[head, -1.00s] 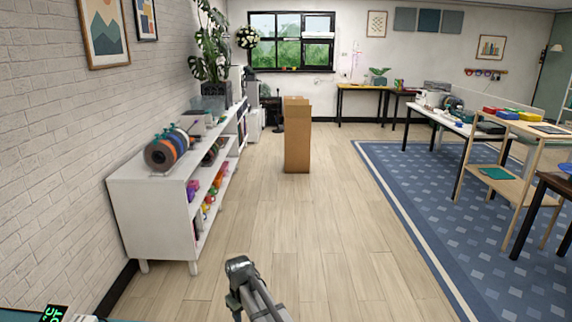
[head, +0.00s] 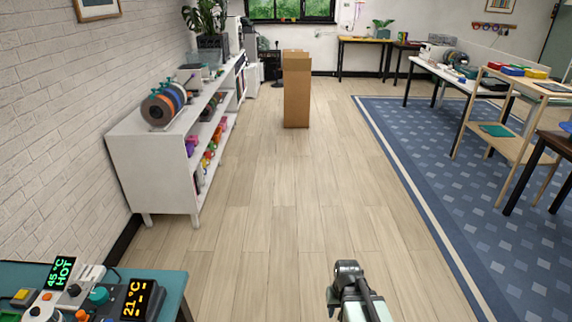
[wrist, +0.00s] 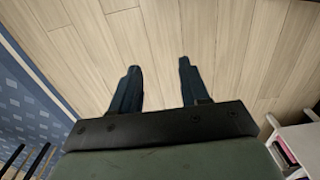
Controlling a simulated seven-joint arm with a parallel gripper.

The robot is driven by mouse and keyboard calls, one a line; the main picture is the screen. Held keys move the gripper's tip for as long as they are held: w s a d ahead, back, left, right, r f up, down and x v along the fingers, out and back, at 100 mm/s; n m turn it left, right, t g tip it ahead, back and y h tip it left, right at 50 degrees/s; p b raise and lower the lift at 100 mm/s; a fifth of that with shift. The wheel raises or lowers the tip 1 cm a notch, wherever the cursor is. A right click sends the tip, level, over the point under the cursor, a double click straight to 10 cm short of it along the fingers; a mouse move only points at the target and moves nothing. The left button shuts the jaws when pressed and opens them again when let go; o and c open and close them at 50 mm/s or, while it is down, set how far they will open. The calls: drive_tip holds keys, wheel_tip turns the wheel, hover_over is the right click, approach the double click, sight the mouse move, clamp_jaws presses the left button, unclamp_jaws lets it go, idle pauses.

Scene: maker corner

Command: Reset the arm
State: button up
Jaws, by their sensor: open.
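My gripper (wrist: 157,72) shows in the wrist view with its two dark fingers spread apart. Nothing is between them, and bare wooden floor lies beyond the fingertips. In the head view, part of my own arm shows at the bottom, right of centre. I cannot make out the gripper's fingers in that view.
A teal bench (head: 172,285) with small controls and lit displays stands at the lower left. A white shelf (head: 150,165) lines the left wall. A cardboard box (head: 297,95) stands on the floor ahead. A blue rug (head: 440,175) with tables lies right. The middle floor is clear.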

drive_tip(key=s+f+g, duration=0.3)
drive_tip(key=s+f, duration=0.7)
drive_tip(key=s, duration=0.4)
drive_tip(key=s+f+g, duration=0.3)
drive_tip(key=s+f, duration=0.7)
drive_tip(key=s, duration=0.5)
drive_tip(key=shift+s+g, duration=0.15)
drive_tip(key=shift+g, duration=0.25)
